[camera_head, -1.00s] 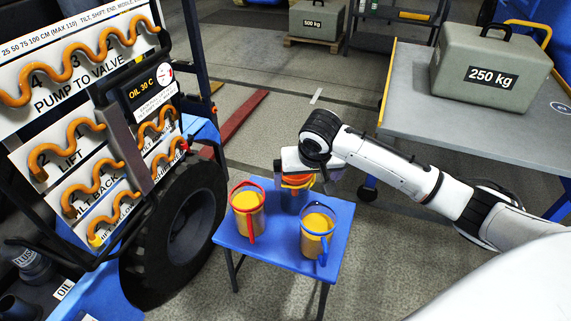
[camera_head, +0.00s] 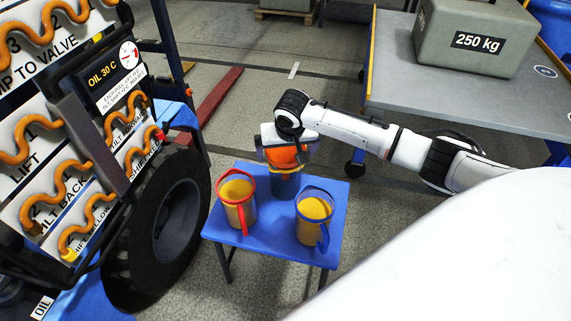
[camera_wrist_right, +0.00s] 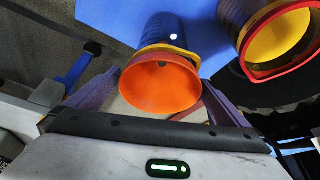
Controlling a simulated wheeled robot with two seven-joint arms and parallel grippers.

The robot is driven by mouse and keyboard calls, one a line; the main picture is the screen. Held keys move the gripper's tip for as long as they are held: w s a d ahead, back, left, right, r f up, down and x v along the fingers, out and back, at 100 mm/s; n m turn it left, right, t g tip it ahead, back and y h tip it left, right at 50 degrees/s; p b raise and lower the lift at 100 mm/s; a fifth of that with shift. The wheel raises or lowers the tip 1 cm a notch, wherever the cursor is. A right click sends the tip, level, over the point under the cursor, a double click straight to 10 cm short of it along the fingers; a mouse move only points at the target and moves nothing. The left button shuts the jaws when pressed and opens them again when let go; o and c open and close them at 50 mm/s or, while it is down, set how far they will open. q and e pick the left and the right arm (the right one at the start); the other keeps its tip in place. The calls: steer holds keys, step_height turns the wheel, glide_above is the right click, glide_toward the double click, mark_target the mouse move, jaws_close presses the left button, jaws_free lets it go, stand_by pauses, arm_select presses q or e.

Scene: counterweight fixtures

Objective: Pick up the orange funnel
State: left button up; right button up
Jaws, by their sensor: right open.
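The orange funnel (camera_head: 284,158) stands at the mouth of a dark blue container (camera_head: 286,187) at the back of the small blue table (camera_head: 258,257). In the right wrist view, the funnel's round orange mouth (camera_wrist_right: 160,90) faces the camera, with a yellow band behind it. My right gripper (camera_head: 286,152) is at the funnel, its open fingers on either side of it. The fingers also show left and right of the mouth in the wrist view (camera_wrist_right: 160,80). I cannot tell whether they touch it. My left gripper is out of view.
A red-trimmed jug (camera_head: 237,207) and a blue-handled jug (camera_head: 312,215), both with yellow tops, stand at the table's front. A large tyre (camera_head: 170,225) is close on the left. A grey bench (camera_head: 395,80) with a 250 kg weight (camera_head: 475,40) stands right.

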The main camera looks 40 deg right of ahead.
steer(key=shift+w+f, duration=0.1)
steer(key=shift+f, duration=0.2)
steer(key=c, duration=1)
steer(key=shift+r, duration=0.1)
steer(key=shift+c, duration=0.2)
